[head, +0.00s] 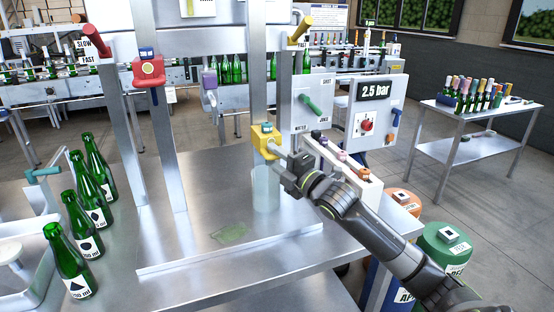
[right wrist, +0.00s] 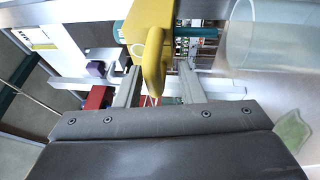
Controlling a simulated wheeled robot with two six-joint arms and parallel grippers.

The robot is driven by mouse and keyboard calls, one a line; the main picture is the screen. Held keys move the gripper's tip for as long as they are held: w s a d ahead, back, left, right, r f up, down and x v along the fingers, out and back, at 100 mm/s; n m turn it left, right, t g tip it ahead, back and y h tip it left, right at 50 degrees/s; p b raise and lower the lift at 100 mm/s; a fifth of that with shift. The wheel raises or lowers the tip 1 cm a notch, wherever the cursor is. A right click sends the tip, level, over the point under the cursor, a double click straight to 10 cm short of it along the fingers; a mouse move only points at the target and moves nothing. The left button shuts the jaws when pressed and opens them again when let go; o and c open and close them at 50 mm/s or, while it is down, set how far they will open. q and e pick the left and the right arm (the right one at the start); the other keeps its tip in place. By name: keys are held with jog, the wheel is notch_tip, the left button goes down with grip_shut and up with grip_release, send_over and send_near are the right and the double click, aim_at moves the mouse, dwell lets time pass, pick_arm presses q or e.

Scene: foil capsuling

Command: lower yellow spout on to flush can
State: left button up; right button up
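The yellow spout (head: 264,140) is mounted on a metal post at the middle of the bench. The flush can, a clear see-through cylinder (head: 265,188), stands upright on the bench below it, with a visible gap between them. My right gripper (head: 284,160) is just right of the spout. In the right wrist view the yellow spout (right wrist: 153,45) hangs between the two spread fingers of my gripper (right wrist: 160,84), with space beside it. The clear can (right wrist: 270,38) shows at upper right there. My left gripper is not in view.
Several green bottles (head: 88,180) stand at the left. A green wet patch (head: 230,232) lies before the can, behind a low metal rail (head: 200,258).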

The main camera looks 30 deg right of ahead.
jog(key=p+v, duration=0.1)
jog(key=v, duration=1.6)
jog(key=shift+s+p, duration=0.2)
jog(key=shift+p, duration=0.2)
dwell(0.3)
jog(key=shift+d, duration=0.15)
dwell(0.5)
